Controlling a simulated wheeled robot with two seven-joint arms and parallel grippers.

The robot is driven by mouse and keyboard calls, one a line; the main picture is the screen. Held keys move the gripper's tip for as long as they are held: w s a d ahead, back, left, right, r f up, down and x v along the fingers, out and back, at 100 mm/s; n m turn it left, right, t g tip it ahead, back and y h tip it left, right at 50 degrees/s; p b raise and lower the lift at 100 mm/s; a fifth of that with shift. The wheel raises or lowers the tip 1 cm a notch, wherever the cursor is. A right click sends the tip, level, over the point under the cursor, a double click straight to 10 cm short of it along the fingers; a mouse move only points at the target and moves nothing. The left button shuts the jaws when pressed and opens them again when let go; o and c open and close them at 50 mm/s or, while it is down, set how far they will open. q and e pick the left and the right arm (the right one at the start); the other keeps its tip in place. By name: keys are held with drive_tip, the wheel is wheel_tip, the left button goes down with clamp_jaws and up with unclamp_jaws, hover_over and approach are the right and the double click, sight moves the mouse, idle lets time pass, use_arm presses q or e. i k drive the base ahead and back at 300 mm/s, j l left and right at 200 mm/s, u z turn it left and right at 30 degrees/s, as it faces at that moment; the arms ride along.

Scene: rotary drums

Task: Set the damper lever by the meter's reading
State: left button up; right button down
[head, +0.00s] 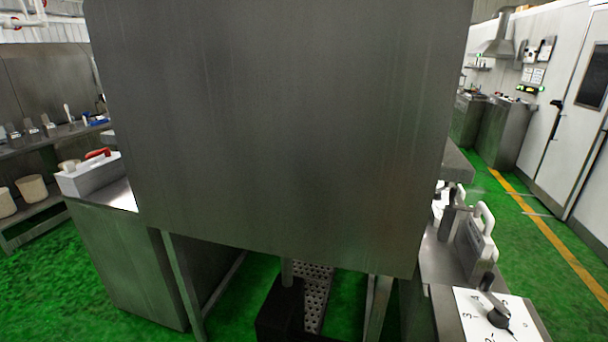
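A white plate with dark numerals and a black pointer knob (498,315) lies on the bench at the lower right; only some numerals, such as 3 and 4, are legible. A white box with a red handle (93,170) sits on a steel cabinet at the left. A white and grey looped handle piece (481,238) stands on the right bench. I cannot tell which of these, if any, is the damper lever. No meter face with a clear reading shows. Neither of my grippers is in view.
A large steel panel (280,120) fills the middle and hides what is behind it. A steel cabinet (130,255) stands left. A perforated metal strip (314,290) lies below the panel. Green floor (510,205) with a yellow line (555,240) is clear at right, beside a white door.

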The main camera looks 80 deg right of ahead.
sight(438, 195)
drive_tip(key=z, duration=3.7)
